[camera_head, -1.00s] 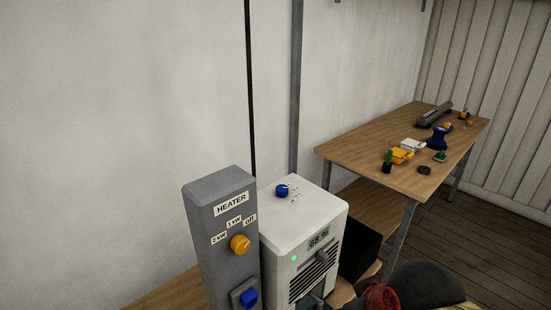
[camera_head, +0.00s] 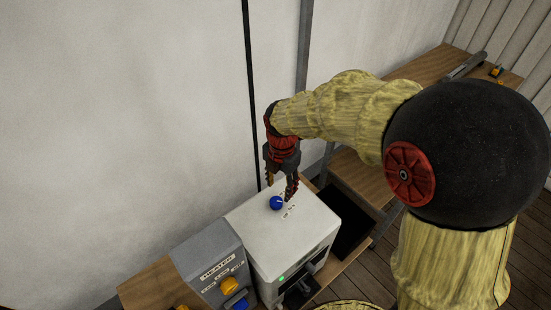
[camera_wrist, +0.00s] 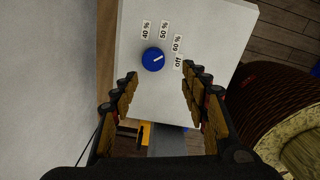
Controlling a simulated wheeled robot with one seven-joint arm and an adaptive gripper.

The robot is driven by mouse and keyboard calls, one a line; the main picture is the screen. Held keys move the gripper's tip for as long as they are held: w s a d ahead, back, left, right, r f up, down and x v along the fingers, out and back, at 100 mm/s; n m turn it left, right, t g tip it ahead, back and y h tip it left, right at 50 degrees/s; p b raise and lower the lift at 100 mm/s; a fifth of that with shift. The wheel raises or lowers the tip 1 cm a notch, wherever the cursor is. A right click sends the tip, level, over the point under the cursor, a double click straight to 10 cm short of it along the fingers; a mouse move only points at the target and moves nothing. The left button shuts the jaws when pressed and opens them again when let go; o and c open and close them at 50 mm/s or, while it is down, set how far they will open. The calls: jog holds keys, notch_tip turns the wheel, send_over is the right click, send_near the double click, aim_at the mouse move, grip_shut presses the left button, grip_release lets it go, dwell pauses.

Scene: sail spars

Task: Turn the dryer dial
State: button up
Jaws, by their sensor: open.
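The dryer (camera_head: 257,235) is a white box with a blue dial (camera_head: 276,203) on its top. In the wrist view the dial (camera_wrist: 153,59) has labels 40 %, 50 %, 60 % and Off around it. Its pale pointer mark aims to the upper right, roughly between 60 % and Off. My gripper (camera_head: 281,188) points down above the dryer top, with its fingers apart around the dial in the head view. In the wrist view the dial appears just beyond my open fingertips (camera_wrist: 160,72). Contact with the dial cannot be told; the gripper holds nothing.
A grey heater box (camera_head: 195,254) with an orange knob (camera_head: 229,285) stands just left of the dryer. The wall (camera_head: 150,120) is close behind. A wooden table (camera_head: 428,68) stands at the back right, partly behind my arm.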

aim_at(276, 201)
jog(key=shift+w+a+f+n+p, duration=0.3)
jog(key=shift+w+a+n, duration=0.3)
jog(key=shift+n, duration=0.3)
notch_tip(276, 201, down, 9)
jog(key=b, duration=0.6)
jog(key=shift+r, duration=0.2)
jog(key=shift+c, duration=0.6)
jog(key=shift+s, duration=0.1)
jog(key=c, duration=0.5)
jog(key=shift+c, duration=0.2)
